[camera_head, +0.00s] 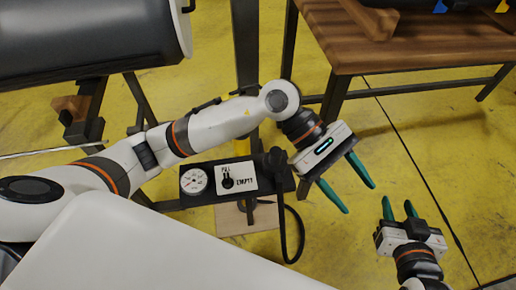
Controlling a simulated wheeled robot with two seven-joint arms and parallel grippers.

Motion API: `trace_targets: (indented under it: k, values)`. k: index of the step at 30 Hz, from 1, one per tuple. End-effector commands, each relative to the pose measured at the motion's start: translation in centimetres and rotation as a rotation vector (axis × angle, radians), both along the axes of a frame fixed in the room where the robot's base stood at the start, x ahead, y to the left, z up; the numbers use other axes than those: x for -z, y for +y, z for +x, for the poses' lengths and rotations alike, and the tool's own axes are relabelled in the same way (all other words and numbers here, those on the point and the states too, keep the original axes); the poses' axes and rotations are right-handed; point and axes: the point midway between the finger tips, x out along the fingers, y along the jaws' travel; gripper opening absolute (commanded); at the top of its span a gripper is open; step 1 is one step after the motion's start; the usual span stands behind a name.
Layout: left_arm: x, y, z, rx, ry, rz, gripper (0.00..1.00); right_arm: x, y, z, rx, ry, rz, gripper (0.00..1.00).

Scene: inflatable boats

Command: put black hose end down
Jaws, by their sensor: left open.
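A black hose (301,230) hangs in a loop from the right part of the black panel (205,203). Its upper part runs up to a dark fitting (274,160) at the panel's right side. I cannot tell which part is the hose's free end. My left gripper (359,198) is open and empty, to the right of the panel and hose, with its teal fingers pointing down and right. My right gripper (398,203) is further right and lower, its teal fingers apart with nothing between them. Neither gripper touches the hose.
The panel carries a round gauge (194,181) and a FULL/EMPTY plate (237,178). A wooden table (440,48) stands at upper right. A large dark cylinder (85,42) sits on a stand at upper left. Yellow floor (415,120) is open at right.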

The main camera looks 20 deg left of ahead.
Motion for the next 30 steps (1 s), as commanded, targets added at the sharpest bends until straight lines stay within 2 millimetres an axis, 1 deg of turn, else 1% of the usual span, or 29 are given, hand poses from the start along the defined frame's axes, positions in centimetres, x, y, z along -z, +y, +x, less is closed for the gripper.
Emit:
trace_targets:
  k: [1,2,3,4,5,6,8,9,11,12,13,14,15,17,18,20,21,24,27,30]
  values:
    - [-2.8,-1.6,-1.4,-0.066,0.179,-0.17,0.52,0.0,0.0,0.0,0.0,0.0,0.0,0.36]
    - [-4.6,-2.1,-1.8,-0.108,0.291,-0.267,0.52,0.0,0.0,0.0,0.0,0.0,0.0,0.36]
    - [-7.0,-2.4,-1.8,-0.165,0.445,-0.389,0.52,0.0,0.0,0.0,0.0,0.0,0.0,0.36]
    - [-8.7,-2.3,-1.6,-0.207,0.566,-0.478,0.52,0.0,0.0,0.0,0.0,0.0,0.0,0.36]
    - [-10.3,-1.9,-1.1,-0.247,0.692,-0.563,0.52,0.0,0.0,0.0,0.0,0.0,0.0,0.36]
    - [-12.1,-1.0,-0.2,-0.3,0.864,-0.673,0.52,0.0,0.0,0.0,0.0,0.0,0.0,0.36]
    - [-13.9,1.0,1.8,-0.376,1.132,-0.827,0.52,0.0,0.0,0.0,0.0,0.0,0.0,0.36]
    - [-14.5,2.7,3.2,-0.423,1.315,-0.927,0.52,0.0,0.0,0.0,-0.001,0.0,0.0,0.36]
    - [-14.2,5.5,5.5,-0.49,1.596,-1.067,0.52,0.0,0.0,0.0,-0.001,-0.001,0.001,0.36]
    - [-13.4,7.6,6.9,-0.53,1.786,-1.156,0.52,0.0,0.0,0.0,-0.001,-0.001,0.001,0.36]
    - [-12.3,9.1,7.9,-0.559,1.928,-1.221,0.52,0.0,0.0,0.0,-0.001,-0.001,0.001,0.36]
    - [-11.0,10.6,8.6,-0.584,2.072,-1.285,0.52,0.0,0.0,0.0,-0.001,-0.001,0.001,0.36]
    - [-8.9,12.5,9.3,-0.617,2.261,-1.367,0.52,0.0,0.0,0.0,-0.001,-0.001,0.001,0.36]
    - [-5.3,15.0,9.7,-0.656,2.531,-1.481,0.52,0.0,0.0,0.0,-0.001,-0.001,0.001,0.36]
    - [-2.9,16.3,9.5,0.658,-2.627,1.508,0.52,0.0,0.0,0.0,-0.001,-0.001,0.001,0.36]
    - [0.6,17.8,8.6,0.584,-2.443,1.371,0.52,0.0,0.0,0.0,-0.001,-0.001,0.001,0.36]
    - [2.6,18.5,7.8,0.546,-2.336,1.296,0.52,0.0,0.0,0.0,-0.001,-0.001,0.001,0.36]
    - [6.2,19.4,5.8,0.473,-2.135,1.159,0.52,0.0,0.0,0.0,-0.001,-0.001,0.001,0.36]
    - [8.0,19.8,4.4,0.438,-2.026,1.089,0.52,0.0,0.0,0.0,-0.001,-0.002,0.001,0.36]
    - [8.6,19.8,4.0,0.427,-1.991,1.066,0.52,0.0,0.0,0.0,-0.001,-0.002,0.001,0.36]
